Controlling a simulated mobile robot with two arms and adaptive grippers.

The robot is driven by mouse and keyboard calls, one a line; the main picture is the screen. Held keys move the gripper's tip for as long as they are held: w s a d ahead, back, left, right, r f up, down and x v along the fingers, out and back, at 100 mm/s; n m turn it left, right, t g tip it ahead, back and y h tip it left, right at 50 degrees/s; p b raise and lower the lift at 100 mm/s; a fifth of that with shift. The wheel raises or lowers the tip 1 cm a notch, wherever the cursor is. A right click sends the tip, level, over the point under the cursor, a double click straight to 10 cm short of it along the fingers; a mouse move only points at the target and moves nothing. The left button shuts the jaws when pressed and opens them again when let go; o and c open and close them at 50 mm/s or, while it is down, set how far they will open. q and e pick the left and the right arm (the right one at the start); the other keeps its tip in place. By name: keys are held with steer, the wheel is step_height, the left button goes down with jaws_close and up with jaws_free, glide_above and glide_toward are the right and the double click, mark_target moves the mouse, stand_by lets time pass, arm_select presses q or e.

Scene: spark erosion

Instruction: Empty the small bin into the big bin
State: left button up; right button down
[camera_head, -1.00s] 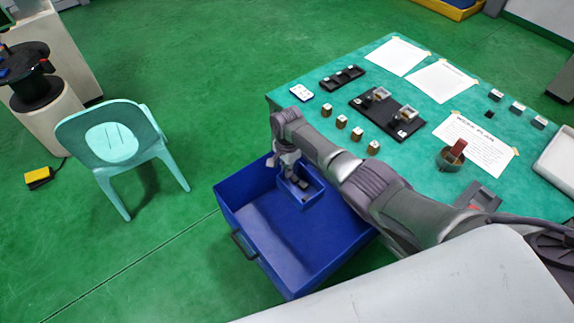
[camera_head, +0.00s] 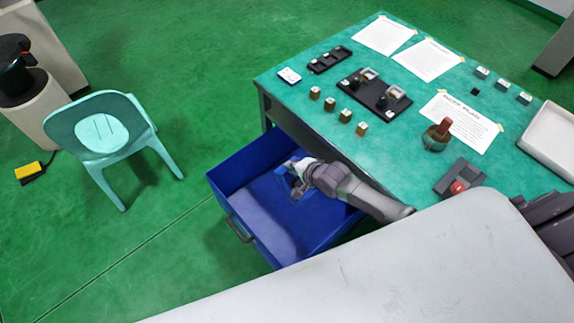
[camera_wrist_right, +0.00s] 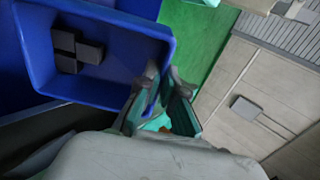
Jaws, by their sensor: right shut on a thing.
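The big bin (camera_head: 262,210) is a deep blue box with a dark handle, beside the green table. My right gripper (camera_head: 300,173) is inside its outline in the head view. It is shut on the small bin (camera_head: 282,178), a small blue tray that looks tilted and is partly hidden by the gripper. In the right wrist view, the small bin (camera_wrist_right: 120,40) fills the upper left, beside my fingers (camera_wrist_right: 163,105), with several dark blocks (camera_wrist_right: 75,48) in it. The exact grip is hard to see.
The green table (camera_head: 410,155) holds papers, small blocks (camera_head: 345,116), a black fixture (camera_head: 375,95), a cup (camera_head: 437,136) and a white tray (camera_head: 550,140). A turquoise chair (camera_head: 105,130) stands left. Green floor is free between chair and big bin.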

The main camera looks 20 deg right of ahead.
mark_target(305, 197)
steer(key=shift+s+d+f+t+y+b, duration=0.3)
steer(key=shift+s+t+b, duration=0.5)
steer(key=shift+b, duration=1)
steer(key=shift+s+d+f+t+y+b, duration=0.15)
steer(key=shift+s+f+t+y+b, duration=0.25)
steer(key=shift+t+b, duration=1.05)
steer(key=shift+s+d+f+t+y+b, duration=0.3)
steer(key=shift+s+t+b, duration=0.35)
steer(key=shift+b, duration=1.55)
steer(key=t+b, duration=0.1)
steer(key=b, duration=0.3)
steer(key=s+f+t+y+b, duration=0.1)
steer(key=t+b, duration=0.1)
steer(key=b, duration=0.2)
steer(key=s+f+t+y+b, duration=0.1)
steer(key=t+b, duration=0.1)
steer(key=b, duration=0.3)
steer(key=shift+s+d, duration=0.25)
steer(key=shift+d, duration=0.1)
steer(key=shift+s+d+t+b, duration=0.15)
steer(key=shift+t+b, duration=0.25)
steer(key=shift+b, duration=0.6)
steer(key=shift+s, duration=0.1)
steer(key=shift+r, duration=0.15)
